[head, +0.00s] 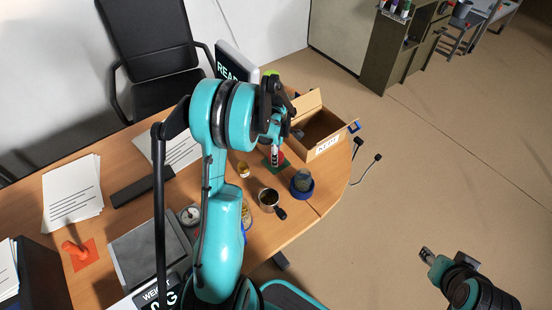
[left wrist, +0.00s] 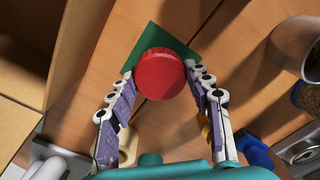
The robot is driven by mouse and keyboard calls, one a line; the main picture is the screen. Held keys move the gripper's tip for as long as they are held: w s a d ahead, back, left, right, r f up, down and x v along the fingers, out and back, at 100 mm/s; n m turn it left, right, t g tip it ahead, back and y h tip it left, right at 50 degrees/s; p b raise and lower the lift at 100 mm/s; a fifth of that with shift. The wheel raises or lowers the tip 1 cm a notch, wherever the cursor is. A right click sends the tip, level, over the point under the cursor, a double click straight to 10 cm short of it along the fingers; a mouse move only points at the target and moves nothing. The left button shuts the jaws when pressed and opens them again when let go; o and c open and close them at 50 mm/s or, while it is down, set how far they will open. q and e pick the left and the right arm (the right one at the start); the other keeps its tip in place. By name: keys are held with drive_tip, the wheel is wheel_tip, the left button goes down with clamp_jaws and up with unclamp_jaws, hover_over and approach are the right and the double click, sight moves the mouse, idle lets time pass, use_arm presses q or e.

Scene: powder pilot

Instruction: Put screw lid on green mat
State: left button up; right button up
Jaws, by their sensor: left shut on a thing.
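The red screw lid (left wrist: 160,74) is between the fingertips of my left gripper (left wrist: 160,80) in the left wrist view, and the fingers are shut on it. The green mat (left wrist: 153,36) lies on the table beneath the lid, with corners showing around it. I cannot tell whether the lid touches the mat. In the head view my left gripper (head: 275,158) points down over the green mat (head: 267,163), partly covering mat and lid. My right gripper (head: 428,256) is off to the lower right over the floor, away from the table. Its finger opening is unclear.
An open cardboard box (head: 322,136) stands right beside the mat. A keyboard-like dark bar (head: 140,187) lies left.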

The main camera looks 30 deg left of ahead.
use_arm(q)
drive_tip(key=shift+f, duration=0.75)
drive_tip(key=shift+r, duration=0.1)
drive_tip(key=o, duration=1.5)
drive_tip(key=shift+f, duration=0.2)
